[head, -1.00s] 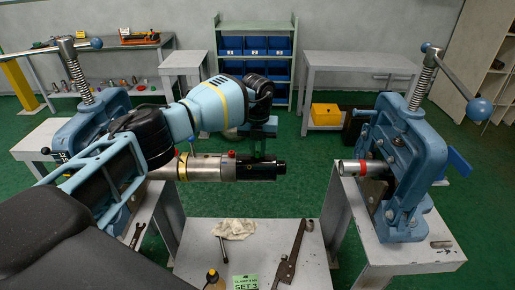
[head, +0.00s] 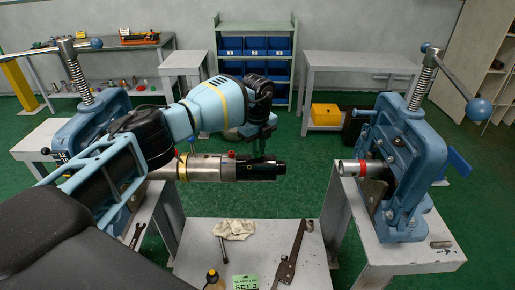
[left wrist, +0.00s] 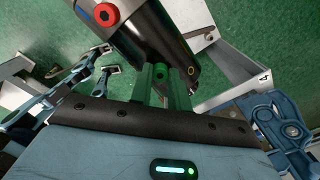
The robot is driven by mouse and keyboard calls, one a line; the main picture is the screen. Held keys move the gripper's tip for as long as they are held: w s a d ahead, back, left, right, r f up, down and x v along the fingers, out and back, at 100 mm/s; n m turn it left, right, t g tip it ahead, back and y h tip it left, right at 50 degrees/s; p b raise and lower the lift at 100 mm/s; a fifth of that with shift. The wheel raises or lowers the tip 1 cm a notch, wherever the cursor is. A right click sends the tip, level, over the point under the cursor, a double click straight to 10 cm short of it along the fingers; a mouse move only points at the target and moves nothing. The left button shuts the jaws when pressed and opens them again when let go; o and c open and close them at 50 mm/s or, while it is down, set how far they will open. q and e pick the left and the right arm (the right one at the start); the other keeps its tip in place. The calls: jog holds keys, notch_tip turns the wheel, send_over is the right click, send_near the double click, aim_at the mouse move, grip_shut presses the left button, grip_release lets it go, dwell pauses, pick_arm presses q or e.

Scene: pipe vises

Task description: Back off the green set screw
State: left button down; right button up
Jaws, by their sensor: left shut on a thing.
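The green set screw (left wrist: 160,73) shows in the left wrist view on the dark part of the coupling. My left gripper (left wrist: 163,88) has its green fingers shut on the screw's head. In the head view my left gripper (head: 258,150) points down at the coupling (head: 258,171) from above, and the green screw is hidden there. The red screw (head: 231,154) stands to the left on the same coupling, and also shows in the left wrist view (left wrist: 104,13). My right gripper is in neither view.
The coupling sits on a pipe (head: 205,167) from the left vise (head: 88,125). A gap separates it from the red-banded pipe (head: 348,168) in the right vise (head: 408,165).

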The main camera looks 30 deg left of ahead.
pick_arm(q)
jog(key=shift+s+f+n, duration=0.15)
jog(key=shift+f+n, duration=0.15)
jog(key=shift+f, duration=0.2)
jog(key=c, duration=1.3)
grip_release()
jog(key=shift+r, duration=0.2)
jog(key=shift+w, duration=0.2)
jog(key=shift+r, duration=0.15)
notch_tip(320, 180, up, 8)
jog(key=shift+f, duration=0.2)
